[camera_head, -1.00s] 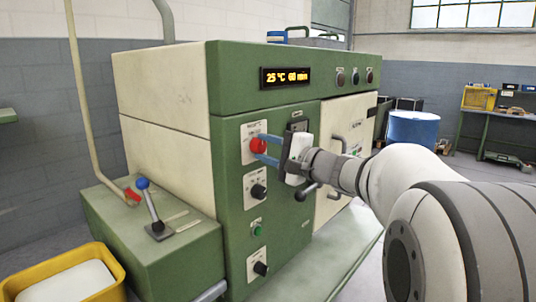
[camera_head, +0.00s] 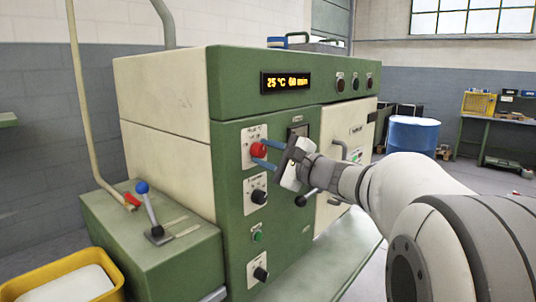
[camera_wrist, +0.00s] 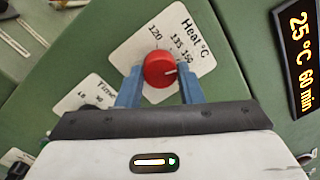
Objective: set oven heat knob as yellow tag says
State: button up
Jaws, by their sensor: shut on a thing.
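The red heat knob (camera_head: 258,150) sits on a white dial plate on the oven's green front. In the wrist view, the knob (camera_wrist: 159,69) has a white pointer line that points to the right of the picture. Its plate (camera_wrist: 190,35) reads "Heat °C", with 120 and higher marks along the upper right; the small print is hard to read. My gripper (camera_wrist: 160,82) is shut on the knob, with one blue finger at each side. The gripper (camera_head: 263,152) is rolled, so it looks tilted. I cannot make out a yellow tag in either view.
The oven display (camera_head: 286,82) reads 25 °C 60 min. A black knob (camera_head: 259,196) is below the heat knob, then a green button (camera_head: 257,236) and another black knob (camera_head: 261,273). A black-tipped handle (camera_head: 301,200) is close under my gripper.

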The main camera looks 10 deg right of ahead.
jog(key=o, duration=1)
jog(key=v, duration=0.7)
jog(key=shift+s+d, duration=0.2)
jog(key=shift+s, duration=0.1)
jog(key=shift+f, duration=0.1)
